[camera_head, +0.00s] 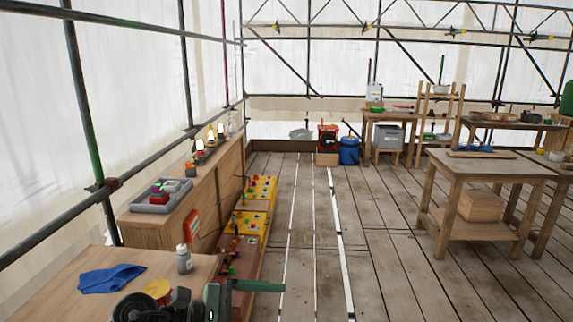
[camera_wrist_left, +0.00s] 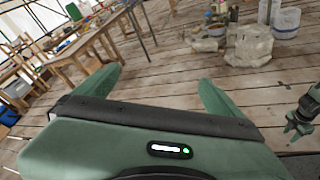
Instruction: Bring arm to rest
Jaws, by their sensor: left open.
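My left gripper (camera_wrist_left: 158,78) is open in the left wrist view, its two green fingers spread apart with nothing between them. The plank floor shows beyond them. In the head view, part of my left arm and a green finger (camera_head: 258,286) show at the bottom, in front of the near wooden table (camera_head: 72,262). At the right edge of the wrist view is a small green gripper that looks like my right one (camera_wrist_left: 301,118); whether its jaws are open is unclear.
A blue cloth (camera_head: 111,278) and a grey bottle (camera_head: 183,259) are on the near table, close to my arm. A long wooden cabinet (camera_head: 208,185) with a grey tray (camera_head: 160,200) runs along the left. A workbench (camera_head: 485,168) stands right. The middle floor is clear.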

